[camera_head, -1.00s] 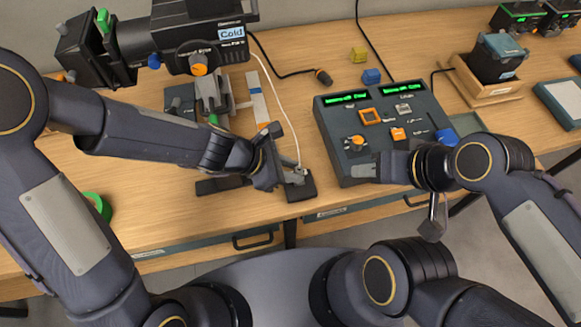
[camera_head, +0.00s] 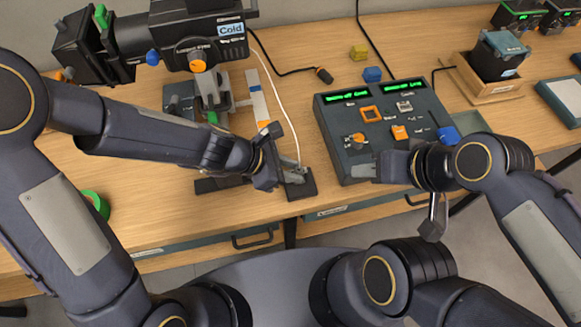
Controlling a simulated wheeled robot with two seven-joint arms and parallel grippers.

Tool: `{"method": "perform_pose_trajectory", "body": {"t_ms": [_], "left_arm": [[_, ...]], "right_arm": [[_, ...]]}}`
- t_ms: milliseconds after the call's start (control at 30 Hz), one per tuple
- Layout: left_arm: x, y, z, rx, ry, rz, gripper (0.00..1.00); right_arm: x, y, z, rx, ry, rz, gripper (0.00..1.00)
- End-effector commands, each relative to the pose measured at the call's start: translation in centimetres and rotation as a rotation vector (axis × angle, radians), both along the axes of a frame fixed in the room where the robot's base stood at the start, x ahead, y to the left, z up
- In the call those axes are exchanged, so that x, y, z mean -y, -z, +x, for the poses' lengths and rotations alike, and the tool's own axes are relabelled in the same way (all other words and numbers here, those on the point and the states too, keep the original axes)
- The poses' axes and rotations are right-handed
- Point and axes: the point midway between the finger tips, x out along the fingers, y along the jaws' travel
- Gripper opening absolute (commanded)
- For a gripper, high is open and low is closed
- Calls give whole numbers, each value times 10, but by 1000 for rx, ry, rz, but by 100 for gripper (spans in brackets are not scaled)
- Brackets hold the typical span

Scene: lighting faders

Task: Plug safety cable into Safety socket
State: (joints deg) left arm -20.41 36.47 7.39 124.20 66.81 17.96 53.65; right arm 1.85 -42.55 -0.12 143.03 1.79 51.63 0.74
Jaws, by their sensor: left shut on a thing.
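A white cable (camera_head: 279,96) runs from beside the black stage lamp (camera_head: 172,40), labelled "Cold", down to my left gripper (camera_head: 296,175). I take it to be the safety cable. My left gripper is shut on the cable's lower end, just above a small dark block (camera_head: 304,191) near the table's front edge. The fingers hide the plug end and part of the block. I cannot tell whether plug and block touch, and no Safety label is readable. My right gripper (camera_head: 364,172) is at the front of the dark console (camera_head: 337,131); its jaw opening is unclear.
The console has green displays and orange parts. A wooden tray (camera_head: 488,94) stands at right, green tape (camera_head: 97,204) at left.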

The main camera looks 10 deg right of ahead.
Motion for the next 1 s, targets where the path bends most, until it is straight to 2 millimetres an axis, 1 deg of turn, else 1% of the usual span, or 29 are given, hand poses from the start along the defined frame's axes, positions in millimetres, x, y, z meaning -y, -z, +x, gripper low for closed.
{"method": "perform_pose_trajectory", "body": {"t_ms": [367, 667, 1000], "left_arm": [[0, 0, 0, 0, 0, 0, 1], [0, 5, 0, -1, -1, 0, 1], [-1, 6, -1, -3, 0, 4, 1]], "right_arm": [[0, 0, 0, 0, 0, 0, 36], [0, 4, 0, 0, 0, 0, 36], [0, 4, 0, 0, 0, 0, 36]]}}
